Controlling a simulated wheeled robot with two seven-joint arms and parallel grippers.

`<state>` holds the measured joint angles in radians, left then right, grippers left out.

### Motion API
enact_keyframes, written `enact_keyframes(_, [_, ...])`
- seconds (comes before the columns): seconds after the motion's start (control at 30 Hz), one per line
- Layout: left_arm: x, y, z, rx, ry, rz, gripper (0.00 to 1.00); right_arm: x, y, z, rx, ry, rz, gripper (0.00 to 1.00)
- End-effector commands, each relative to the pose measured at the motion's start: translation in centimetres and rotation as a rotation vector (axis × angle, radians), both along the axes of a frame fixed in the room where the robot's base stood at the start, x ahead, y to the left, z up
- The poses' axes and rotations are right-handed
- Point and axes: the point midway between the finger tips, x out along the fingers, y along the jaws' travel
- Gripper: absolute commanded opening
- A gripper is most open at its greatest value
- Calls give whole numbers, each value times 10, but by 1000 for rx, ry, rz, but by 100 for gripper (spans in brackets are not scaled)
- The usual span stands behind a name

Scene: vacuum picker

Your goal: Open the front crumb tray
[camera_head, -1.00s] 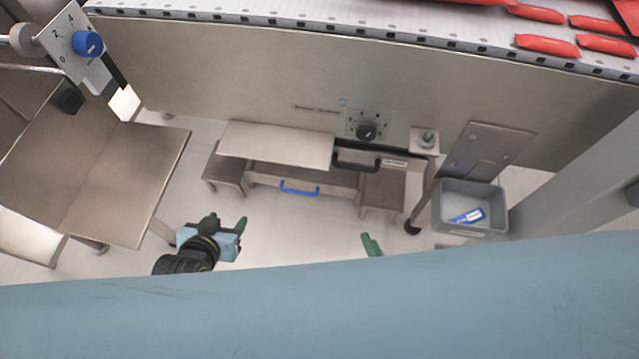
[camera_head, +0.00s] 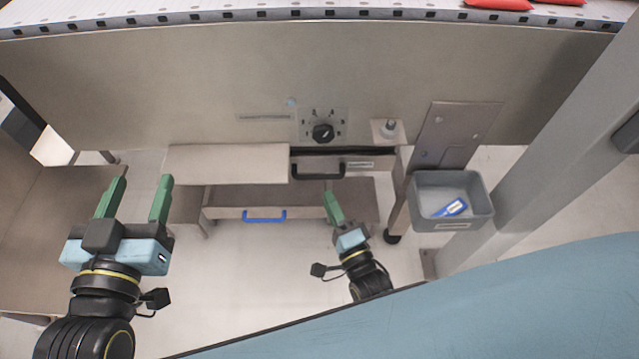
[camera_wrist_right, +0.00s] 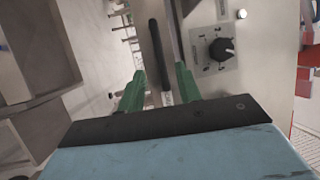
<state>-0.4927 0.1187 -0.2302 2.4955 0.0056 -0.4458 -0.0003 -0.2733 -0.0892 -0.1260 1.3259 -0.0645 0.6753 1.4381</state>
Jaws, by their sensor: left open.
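A metal drawer front with a black bar handle (camera_head: 318,176) and a small label sits under the machine's front panel, below a dark slot. A lower drawer with a blue handle (camera_head: 264,219) is below it to the left. Neither front carries a label readable enough to name the crumb tray. My right gripper (camera_head: 330,195) is just below the black handle, its green fingers pointing up at it. In the right wrist view its fingers are apart, and the black handle (camera_wrist_right: 155,55) shows between them, not clearly touched. My left gripper (camera_head: 141,182) is open and empty at the left.
A black knob (camera_head: 323,133) is on the panel above the handle. A flat metal plate (camera_head: 228,163) juts out left of the handle. A grey bin (camera_head: 452,222) holding a blue-and-white item hangs at the right. A metal table (camera_head: 60,215) stands at far left.

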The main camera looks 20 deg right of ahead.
Motion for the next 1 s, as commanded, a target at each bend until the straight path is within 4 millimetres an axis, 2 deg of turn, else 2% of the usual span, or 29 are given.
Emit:
enact_keyframes(0.2, [-2, -6, 33, -64, -208, -14, 54, 33, 4, 5, 2, -4, -1, 34])
enact_keyframes(0.5, [-12, -9, 66, -127, -398, -27, 54, 57, 7, 9, 0, 0, 0, 34])
enact_keyframes(0.9, [-14, -9, 72, -137, -433, -28, 54, 61, 7, 11, 0, 0, 0, 34])
enact_keyframes(1.0, [-14, -9, 72, -137, -433, -28, 54, 61, 7, 11, 0, 0, 0, 21])
